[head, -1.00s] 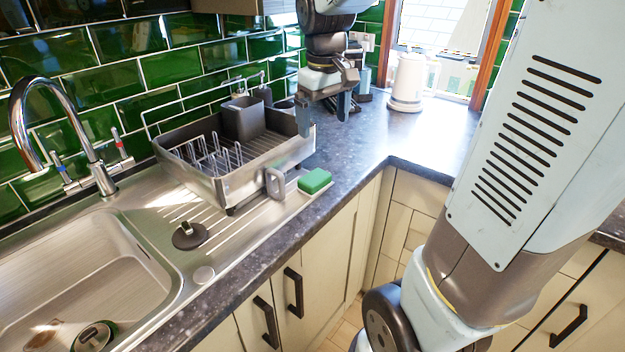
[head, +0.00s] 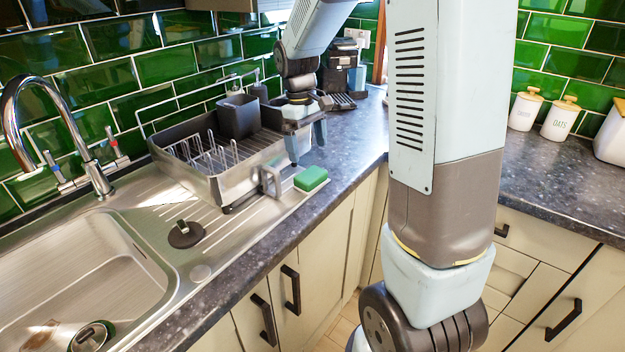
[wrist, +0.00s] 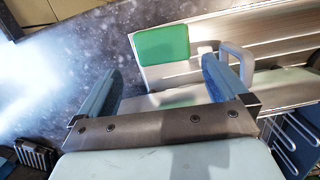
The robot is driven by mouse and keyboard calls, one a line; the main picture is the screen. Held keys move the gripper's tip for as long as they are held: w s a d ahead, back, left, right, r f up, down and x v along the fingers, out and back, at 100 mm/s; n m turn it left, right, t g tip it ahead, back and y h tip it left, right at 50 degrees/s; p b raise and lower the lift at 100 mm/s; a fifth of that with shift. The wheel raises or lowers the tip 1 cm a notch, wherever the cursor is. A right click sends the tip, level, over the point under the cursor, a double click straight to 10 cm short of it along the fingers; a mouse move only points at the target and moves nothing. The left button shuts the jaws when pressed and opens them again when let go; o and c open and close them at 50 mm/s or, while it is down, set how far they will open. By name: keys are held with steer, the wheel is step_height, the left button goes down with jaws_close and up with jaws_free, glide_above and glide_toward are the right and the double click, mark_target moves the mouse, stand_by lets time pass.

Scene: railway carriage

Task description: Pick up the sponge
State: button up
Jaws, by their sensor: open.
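The sponge (head: 310,178) is a green block on the counter-side end of the steel drainer, just right of the dish rack. It also shows in the wrist view (wrist: 162,45), lying flat ahead of my fingertips and roughly between their lines. My gripper (head: 307,148) is open and empty, pointing down, above and slightly behind the sponge in the head view. In the wrist view its two blue fingers (wrist: 158,82) are spread apart, and neither visibly touches the sponge.
The dish rack (head: 240,180) stands close left of the gripper, with a grey handle-like loop (head: 272,180) beside the sponge. The sink (head: 90,270) and tap (head: 55,120) are further left. Dark worktop (head: 345,160) to the right of the sponge is clear.

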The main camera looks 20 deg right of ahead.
mark_target(310, 173)
steer(key=f, duration=0.6)
steer(key=s+f, duration=0.1)
steer(key=f, duration=0.2)
steer(key=shift+s+d, duration=0.1)
steer(key=shift+d, duration=0.1)
steer(key=c, duration=0.7)
steer(key=shift+o, duration=0.2)
steer(key=shift+r, duration=0.15)
